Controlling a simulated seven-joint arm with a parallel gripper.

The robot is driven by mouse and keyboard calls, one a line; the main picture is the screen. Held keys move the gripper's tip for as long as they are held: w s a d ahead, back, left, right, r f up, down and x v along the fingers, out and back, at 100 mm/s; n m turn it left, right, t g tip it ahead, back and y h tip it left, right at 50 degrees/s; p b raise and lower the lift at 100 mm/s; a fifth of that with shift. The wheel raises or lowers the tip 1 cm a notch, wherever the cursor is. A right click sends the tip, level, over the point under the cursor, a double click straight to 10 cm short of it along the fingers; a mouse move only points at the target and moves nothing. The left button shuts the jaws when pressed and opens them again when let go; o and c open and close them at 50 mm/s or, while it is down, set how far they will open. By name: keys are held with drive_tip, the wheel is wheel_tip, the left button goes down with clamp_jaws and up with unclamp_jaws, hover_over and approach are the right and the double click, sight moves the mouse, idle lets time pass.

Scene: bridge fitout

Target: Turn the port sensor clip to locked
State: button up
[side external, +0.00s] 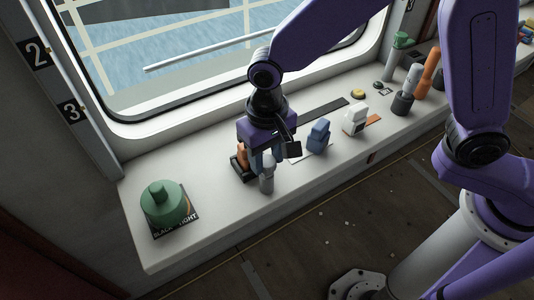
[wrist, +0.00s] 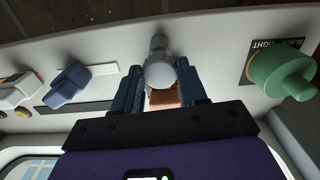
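No label reading "port sensor clip" can be read, so I cannot tell for certain which part it is. My gripper (side external: 263,158) is low over the sill, fingers apart, also seen in the wrist view (wrist: 160,80). An orange piece (side external: 242,154) on a black base (side external: 239,170) is at my gripper; part of the orange piece (wrist: 163,98) shows between the fingers. A grey round-topped post (side external: 267,176) stands beside it on the room side, and the post (wrist: 159,68) overlaps the finger gap in the wrist view. Contact is hidden.
On the white sill (side external: 215,222), a green knob (side external: 164,203) on a labelled plate is at left. A blue clip-like part (side external: 318,136) and a white one (side external: 355,121) stand to the right. Grey (side external: 412,76) and orange (side external: 428,72) handles are farther right. The window is behind.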

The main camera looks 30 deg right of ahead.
sight(267, 161)
drive_tip(key=shift+n, duration=0.8)
drive_tip(key=o, duration=1)
drive_tip(key=shift+o, duration=0.2)
wheel_tip(267, 161, up, 18)
drive_tip(key=shift+f, duration=0.25)
